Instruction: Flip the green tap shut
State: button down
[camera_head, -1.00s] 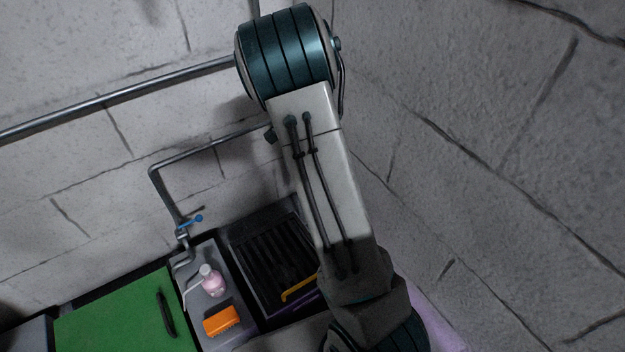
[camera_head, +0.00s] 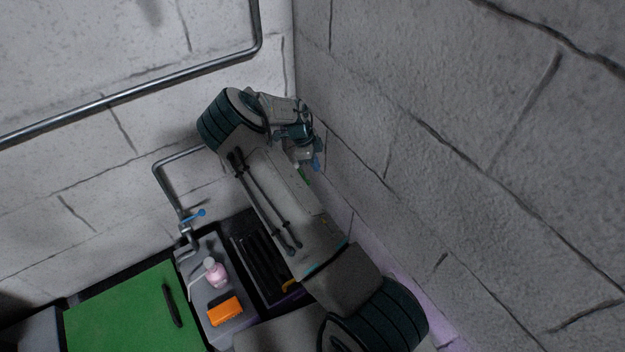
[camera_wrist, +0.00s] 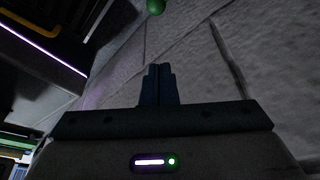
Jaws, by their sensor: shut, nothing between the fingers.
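The green tap shows as a small green knob (camera_wrist: 155,6) at the top edge of the wrist view, cut off by the frame. In the head view a small green piece (camera_head: 304,174) shows just below my gripper (camera_head: 316,164), close to the right wall; most of the tap is hidden behind my arm. In the wrist view my gripper (camera_wrist: 158,85) is shut and empty, its fingers pointing up toward the knob with a gap between. I cannot tell which way the green handle is turned.
A blue-handled tap (camera_head: 195,215) is on the pipe at the left. Below are a pink bottle (camera_head: 214,271), an orange brush (camera_head: 224,311), a dark rack (camera_head: 262,262) and a green board (camera_head: 125,315). The grey right wall (camera_head: 450,150) is close to my gripper.

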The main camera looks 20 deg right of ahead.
notch_tip(320, 180, down, 9)
jog(key=b, duration=0.4)
jog(key=shift+w+a, duration=0.15)
jog(key=shift+a, duration=0.2)
jog(key=shift+r, duration=0.1)
